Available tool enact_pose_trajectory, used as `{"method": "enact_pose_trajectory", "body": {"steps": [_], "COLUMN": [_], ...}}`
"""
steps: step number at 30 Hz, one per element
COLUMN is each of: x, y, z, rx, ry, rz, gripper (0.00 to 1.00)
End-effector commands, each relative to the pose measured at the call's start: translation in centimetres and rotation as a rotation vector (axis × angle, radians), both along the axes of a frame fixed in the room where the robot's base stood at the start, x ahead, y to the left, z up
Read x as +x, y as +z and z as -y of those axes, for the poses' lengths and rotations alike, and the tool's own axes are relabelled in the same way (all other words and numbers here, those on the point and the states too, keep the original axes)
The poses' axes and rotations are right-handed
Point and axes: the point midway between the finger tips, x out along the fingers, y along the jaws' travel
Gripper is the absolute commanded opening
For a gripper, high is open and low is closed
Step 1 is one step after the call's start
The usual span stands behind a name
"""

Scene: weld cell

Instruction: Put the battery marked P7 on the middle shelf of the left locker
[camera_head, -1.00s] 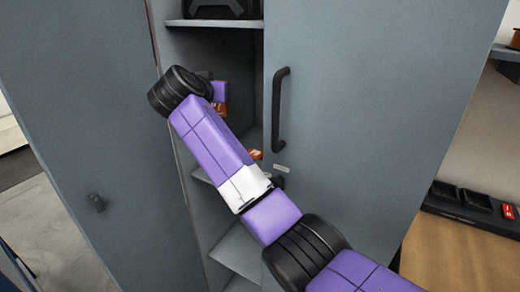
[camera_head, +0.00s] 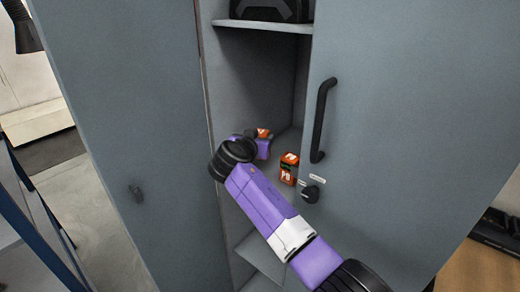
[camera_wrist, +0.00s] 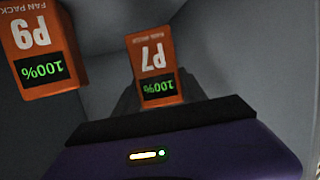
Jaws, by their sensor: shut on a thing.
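The orange battery marked P7 (camera_wrist: 155,65) is held between the dark fingers of my gripper (camera_wrist: 157,100); its label reads upside down in the wrist view, with a green 100% display. In the head view, my gripper (camera_head: 262,147) is inside the open locker (camera_head: 250,65), with the orange top of P7 (camera_head: 264,133) just showing. The battery is at the level of the middle shelf (camera_head: 292,138); whether its base touches the shelf is hidden.
A second orange battery, marked P9 (camera_head: 289,169), stands on that shelf to the right of my gripper; it is close at left in the wrist view (camera_wrist: 42,45). A dark case (camera_head: 270,10) sits on the upper shelf. The door with the black handle (camera_head: 322,120) bounds the opening at right.

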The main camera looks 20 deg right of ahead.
Motion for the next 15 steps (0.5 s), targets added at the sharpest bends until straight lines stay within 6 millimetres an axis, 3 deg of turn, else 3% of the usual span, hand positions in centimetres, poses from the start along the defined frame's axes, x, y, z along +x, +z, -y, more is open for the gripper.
{"method": "enact_pose_trajectory", "body": {"steps": [9, 15], "x": [0.0, 0.0], "y": [-3.8, -4.2], "z": [0.1, 0.0], "rx": [-0.002, -0.001], "ry": [0.0, 0.001], "rz": [-0.001, 0.002], "gripper": [0.0, 0.0]}}
